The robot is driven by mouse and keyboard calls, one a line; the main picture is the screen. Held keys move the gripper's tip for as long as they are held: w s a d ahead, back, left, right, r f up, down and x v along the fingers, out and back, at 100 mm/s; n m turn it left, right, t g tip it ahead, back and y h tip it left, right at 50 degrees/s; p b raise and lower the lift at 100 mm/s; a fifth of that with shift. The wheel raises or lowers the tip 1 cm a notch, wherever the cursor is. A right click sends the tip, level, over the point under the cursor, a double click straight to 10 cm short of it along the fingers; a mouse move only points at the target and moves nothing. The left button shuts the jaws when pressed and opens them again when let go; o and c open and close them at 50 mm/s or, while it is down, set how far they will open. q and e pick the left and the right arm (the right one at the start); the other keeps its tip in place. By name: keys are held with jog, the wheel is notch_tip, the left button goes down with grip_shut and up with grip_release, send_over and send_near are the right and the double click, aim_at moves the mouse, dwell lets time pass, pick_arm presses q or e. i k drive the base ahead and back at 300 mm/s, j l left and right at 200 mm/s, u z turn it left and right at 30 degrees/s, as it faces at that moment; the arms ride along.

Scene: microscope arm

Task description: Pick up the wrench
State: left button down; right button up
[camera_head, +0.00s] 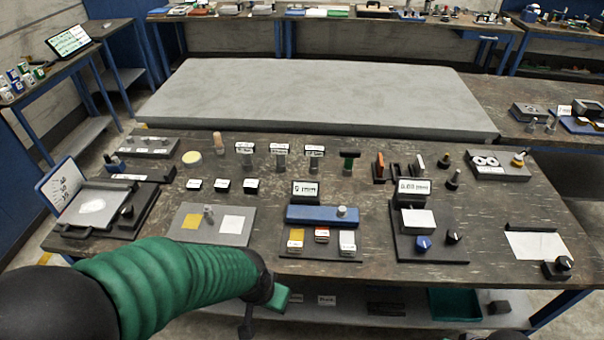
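I cannot make out a wrench for certain among the small tools on the dark workbench (370,240). My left arm, in a green ribbed sleeve, comes in from the lower left. Its dark end, with my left gripper (262,300), is at the bench's front edge, below the bench top in the picture. A small green piece (281,298) shows beside it; I cannot tell whether it is held. The fingers are too small and dark to read. My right gripper cannot be made out.
Small tools with handles (380,168), a blue block (322,215), a black-based fixture (430,240) and a white sheet (537,245) lie on the bench. A lower shelf holds a green tray (455,304). A grey slab (320,95) lies behind. Some bare bench shows at right.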

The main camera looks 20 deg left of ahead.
aim_at(281, 150)
jog(key=u, duration=0.7)
jog(key=i+j+u, duration=0.55)
jog(key=i, duration=0.3)
jog(key=i+j+u, duration=0.25)
jog(key=i, duration=0.2)
